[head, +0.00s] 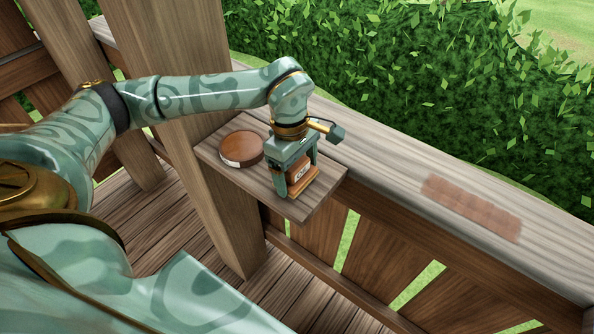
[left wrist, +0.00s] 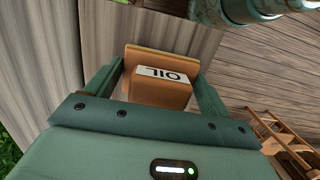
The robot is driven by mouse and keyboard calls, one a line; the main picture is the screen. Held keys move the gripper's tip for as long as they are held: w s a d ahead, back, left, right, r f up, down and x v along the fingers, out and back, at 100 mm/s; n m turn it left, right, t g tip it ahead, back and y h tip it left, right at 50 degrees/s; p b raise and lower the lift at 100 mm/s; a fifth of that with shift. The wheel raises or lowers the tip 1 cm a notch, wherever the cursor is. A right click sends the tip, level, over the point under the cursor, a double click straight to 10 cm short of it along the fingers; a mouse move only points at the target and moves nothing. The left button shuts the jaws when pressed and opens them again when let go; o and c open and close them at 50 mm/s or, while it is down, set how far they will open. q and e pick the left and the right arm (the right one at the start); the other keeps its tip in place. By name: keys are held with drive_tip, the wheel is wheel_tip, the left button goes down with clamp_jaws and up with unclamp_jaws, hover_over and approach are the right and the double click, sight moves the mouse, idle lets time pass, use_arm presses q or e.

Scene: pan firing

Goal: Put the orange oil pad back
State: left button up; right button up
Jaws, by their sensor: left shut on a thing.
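The orange oil pad (head: 300,172) has a white label reading "OIL" and is at the right part of a small wooden shelf (head: 325,186). It also shows in the left wrist view (left wrist: 158,88), between the two fingers. My left gripper (head: 299,180) points down and is shut on the pad, one finger on each side. The pad is at the shelf surface or just above it; I cannot tell whether it touches. My right gripper is not in view.
A round brown disc-shaped item (head: 241,148) with a pale label lies on the shelf, left of the pad. A wooden post (head: 175,110) stands at the shelf's left. A reddish-brown patch (head: 471,207) is on the railing (head: 400,165) at right. A hedge lies behind.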

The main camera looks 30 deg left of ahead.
use_arm(q)
drive_tip(key=shift+f, duration=0.4)
drive_tip(key=shift+f, duration=0.3)
drive_tip(key=o, duration=0.8)
drive_tip(key=shift+r, duration=0.1)
